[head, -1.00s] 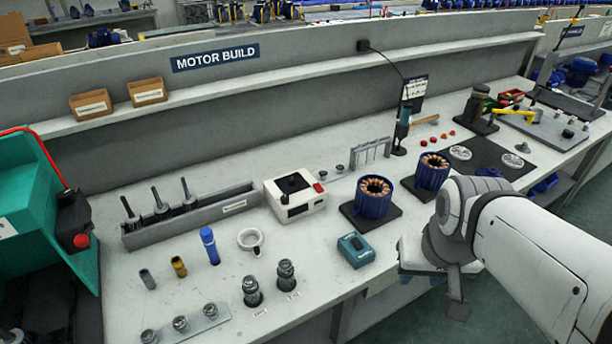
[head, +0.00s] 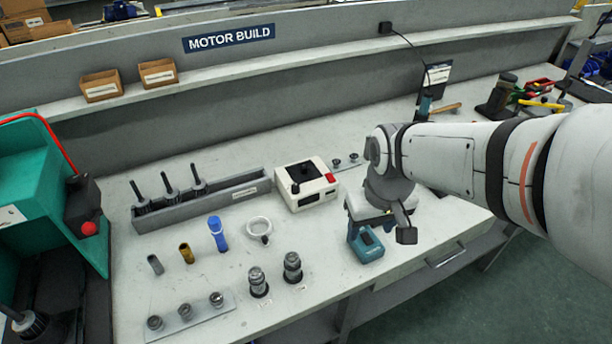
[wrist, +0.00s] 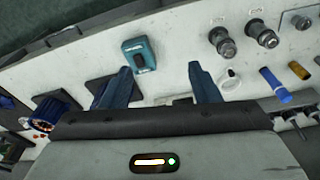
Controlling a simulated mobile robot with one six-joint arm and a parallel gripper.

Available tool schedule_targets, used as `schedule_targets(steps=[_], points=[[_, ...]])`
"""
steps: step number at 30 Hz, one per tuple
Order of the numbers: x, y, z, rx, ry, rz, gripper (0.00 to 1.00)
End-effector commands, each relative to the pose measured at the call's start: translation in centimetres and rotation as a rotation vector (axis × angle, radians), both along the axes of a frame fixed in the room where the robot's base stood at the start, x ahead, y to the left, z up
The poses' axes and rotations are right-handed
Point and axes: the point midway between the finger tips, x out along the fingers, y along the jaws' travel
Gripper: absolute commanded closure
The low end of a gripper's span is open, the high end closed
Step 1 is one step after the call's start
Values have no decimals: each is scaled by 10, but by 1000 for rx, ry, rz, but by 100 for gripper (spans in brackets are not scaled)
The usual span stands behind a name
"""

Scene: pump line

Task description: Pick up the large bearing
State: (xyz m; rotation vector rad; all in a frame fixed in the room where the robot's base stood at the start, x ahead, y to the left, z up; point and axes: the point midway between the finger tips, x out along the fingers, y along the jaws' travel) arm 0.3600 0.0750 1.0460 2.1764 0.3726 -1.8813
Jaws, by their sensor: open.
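Two upright stacks of grey metal bearings stand near the bench's front edge: a left stack (head: 258,282) and a right stack (head: 292,267). In the wrist view they show at the top right, the right one (wrist: 222,42) nearer my gripper. Their small labels cannot be read, so I cannot tell which holds the large bearing. My gripper (wrist: 160,68) is open and empty, its two blue fingers apart above the bench. In the head view it hangs beside the teal box, right of the stacks, and my arm partly hides it.
The teal box (head: 368,247) is close to my gripper. A white ring (head: 259,229), blue cylinder (head: 217,234) and white machine (head: 306,186) stand behind the stacks. A grey strip (head: 188,327) with small metal parts lies to the left. A teal cabinet (head: 50,190) bounds the left end.

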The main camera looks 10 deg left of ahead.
Motion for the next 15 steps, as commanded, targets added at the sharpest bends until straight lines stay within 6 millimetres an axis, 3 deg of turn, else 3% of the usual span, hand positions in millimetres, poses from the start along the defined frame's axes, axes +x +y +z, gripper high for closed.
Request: schedule_targets(steps=[3,9,15], points=[[18,52,-13,-23,53,181,44],[26,120,-44,-53,105,405,44],[24,152,-62,-68,127,506,44]])
